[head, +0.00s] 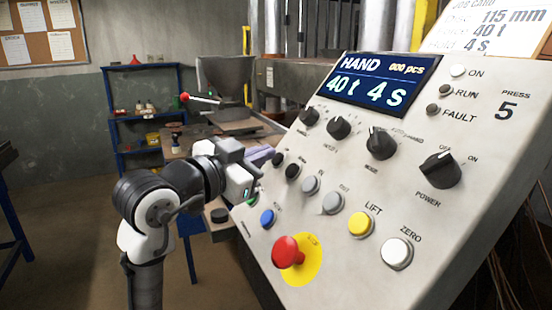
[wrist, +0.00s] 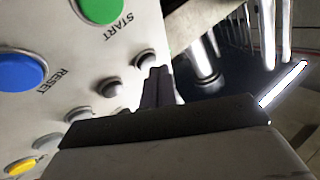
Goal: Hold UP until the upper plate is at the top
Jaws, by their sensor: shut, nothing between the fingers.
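The sloped control panel (head: 440,235) fills the right of the head view. Its display (head: 370,82) reads HAND, 000 pcs, 40 t, 4 s. Two small dark buttons (head: 278,160) sit at the left of a row; their labels are unreadable, so I cannot tell which is UP. My gripper (head: 252,185) is at the panel's left edge. In the wrist view its shut, empty fingers (wrist: 158,85) are close to the end dark button (wrist: 145,58); I cannot tell whether they touch it. The upper plate cannot be made out in either view.
A red emergency stop (head: 286,251), blue RESET (head: 267,218), yellow LIFT (head: 360,224) and white ZERO (head: 397,252) are on the panel. The green START (wrist: 100,8) shows in the wrist view. A blue shelf (head: 145,125) stands behind; the floor at left is open.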

